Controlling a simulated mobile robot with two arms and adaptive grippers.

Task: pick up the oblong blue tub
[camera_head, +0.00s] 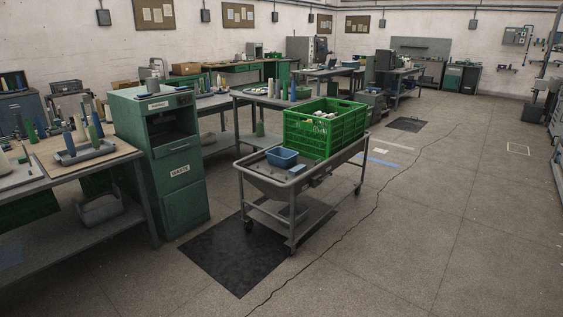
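A small blue tub (282,158) with a roughly rectangular rim sits on the near left end of a grey metal cart (268,184). It stands beside a large green crate (318,141), a little apart from or against it; I cannot tell which. The tub looks upright, and its inside is partly visible and dark blue. Neither of my grippers shows in the head view.
The wheeled cart stands by a dark floor mat (235,254). A green waste cabinet (182,200) and a workbench (128,158) with cones are to the left. Open floor (420,220) lies in front and to the right, with a crack running through it.

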